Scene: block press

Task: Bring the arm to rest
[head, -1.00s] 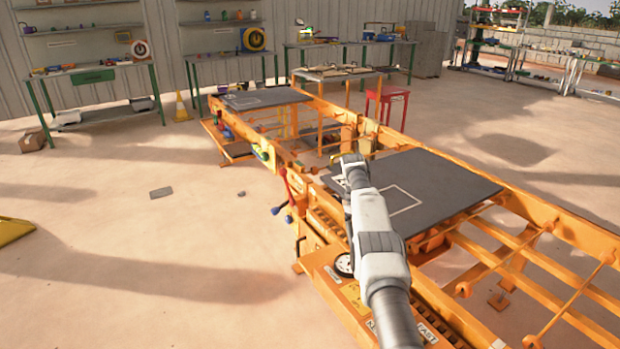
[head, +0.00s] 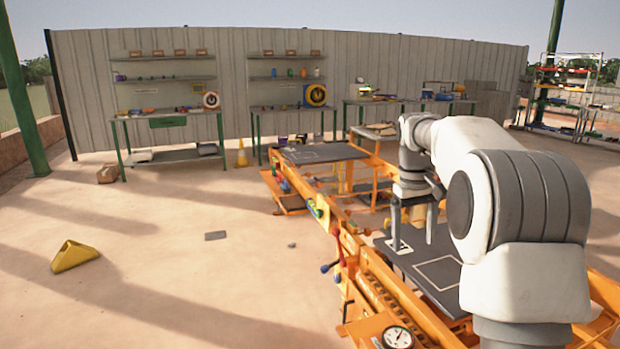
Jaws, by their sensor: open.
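My arm is bent at the right of the head view, with its large white and grey joints close to the camera. My gripper (head: 413,235) points down over the dark plate (head: 447,262) of the orange press. I cannot tell exactly how high the fingertips are above the plate.
The orange press frame (head: 372,278) has coloured levers and a dial gauge (head: 397,337) at its near end. A second dark plate (head: 320,153) lies at its far end. A yellow wedge (head: 75,256) lies on the open floor at left. Workbenches line the back wall.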

